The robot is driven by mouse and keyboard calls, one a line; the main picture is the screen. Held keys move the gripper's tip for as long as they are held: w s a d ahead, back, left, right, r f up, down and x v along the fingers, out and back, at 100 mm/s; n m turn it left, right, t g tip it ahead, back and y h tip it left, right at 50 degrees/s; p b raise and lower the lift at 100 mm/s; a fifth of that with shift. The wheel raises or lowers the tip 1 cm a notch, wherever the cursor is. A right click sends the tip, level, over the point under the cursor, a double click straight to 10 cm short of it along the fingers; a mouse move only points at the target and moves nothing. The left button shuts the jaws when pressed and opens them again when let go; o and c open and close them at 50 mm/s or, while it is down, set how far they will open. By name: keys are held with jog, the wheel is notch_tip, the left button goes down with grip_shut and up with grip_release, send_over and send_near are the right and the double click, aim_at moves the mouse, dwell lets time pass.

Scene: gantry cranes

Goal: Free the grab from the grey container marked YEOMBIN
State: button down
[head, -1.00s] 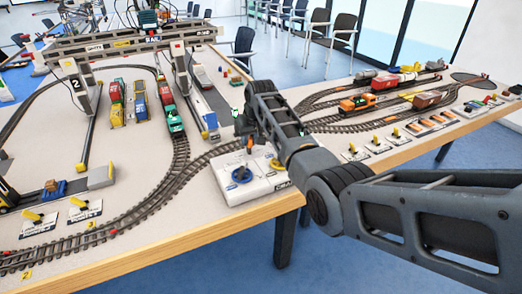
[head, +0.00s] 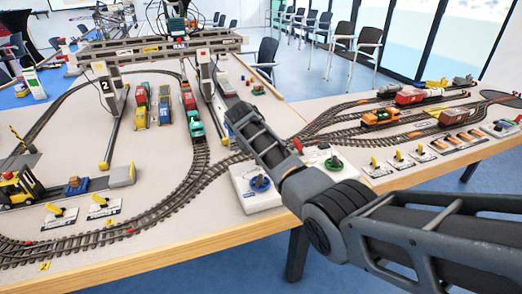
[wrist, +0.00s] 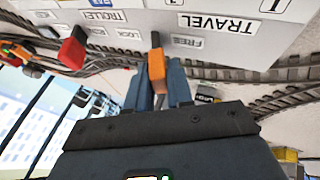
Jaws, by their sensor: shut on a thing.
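My gripper (wrist: 158,92) is shut on an orange-handled lever (wrist: 156,66) in the wrist view. The lever stands at a pale control box (wrist: 225,45), beside the label FREE; LOCK and TRAVEL also show. In the head view the box (head: 243,190) stands near the table's front edge, partly behind my arm, which hides the gripper and lever. The gantry crane (head: 150,48), with a plate marked 2, spans the back left. A dark green block (head: 176,8) shows above its beam. I cannot read YEOMBIN anywhere, nor make out the grab.
A red lever (wrist: 73,48) stands beside the held one, near TROLLEY. The box also carries a blue ring control (head: 260,184) and a green one (head: 333,163). Rail tracks, wagons and a yellow forklift (head: 22,187) occupy the table. Several yellow levers stand along the right front edge.

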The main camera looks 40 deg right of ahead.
jog(key=c, duration=1.1)
grip_release()
jog(key=shift+v, duration=3.9)
